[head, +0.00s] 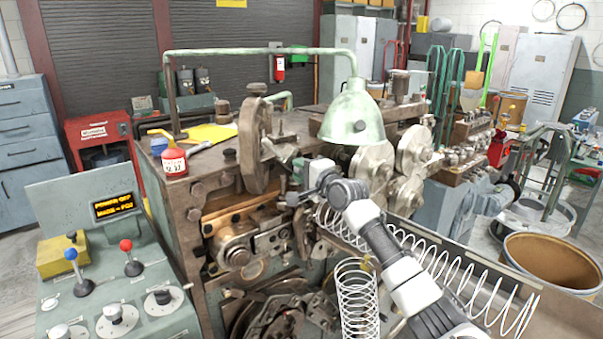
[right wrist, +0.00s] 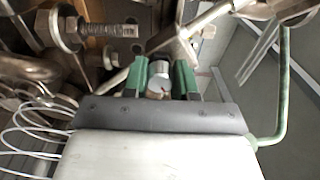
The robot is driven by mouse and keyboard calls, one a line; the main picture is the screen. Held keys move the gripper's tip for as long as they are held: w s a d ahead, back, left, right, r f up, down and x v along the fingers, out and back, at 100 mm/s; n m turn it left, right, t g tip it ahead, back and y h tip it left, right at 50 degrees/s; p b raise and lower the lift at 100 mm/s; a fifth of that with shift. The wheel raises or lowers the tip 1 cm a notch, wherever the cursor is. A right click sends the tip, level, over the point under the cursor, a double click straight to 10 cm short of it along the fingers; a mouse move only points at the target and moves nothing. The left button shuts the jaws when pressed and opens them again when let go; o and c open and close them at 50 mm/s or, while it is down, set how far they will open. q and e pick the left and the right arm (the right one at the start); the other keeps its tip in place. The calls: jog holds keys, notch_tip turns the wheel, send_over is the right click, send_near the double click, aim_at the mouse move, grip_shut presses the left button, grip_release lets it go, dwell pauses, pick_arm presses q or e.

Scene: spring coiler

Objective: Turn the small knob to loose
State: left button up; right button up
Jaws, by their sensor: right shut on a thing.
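My right arm comes in from the lower right in the head view, and its gripper (head: 293,178) is at the front of the old brown coiling machine (head: 222,178). In the right wrist view its two green fingers (right wrist: 158,70) are closed on a small rounded metal knob (right wrist: 157,87), with part of the knob showing between them. In the head view my wrist hides that knob. Any loose or tight marking on it cannot be read. My left gripper is not in view.
A green lamp (head: 352,118) hangs just above my right wrist. Long wire springs (head: 455,275) lie beside and below my forearm. A control panel (head: 75,300) with levers and knobs stands at the front left. A red bottle (head: 174,163) stands on the machine.

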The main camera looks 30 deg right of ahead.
jog(key=n+b, duration=0.1)
jog(key=n, duration=0.5)
jog(key=shift+f+b, duration=0.1)
jog(key=shift+b, duration=0.25)
jog(key=n+b, duration=0.1)
jog(key=n, duration=0.4)
jog(key=shift+n, duration=0.4)
jog(key=o, duration=0.9)
jog(key=shift+o, duration=0.2)
jog(key=s, duration=1)
jog(key=shift+s+d, duration=0.4)
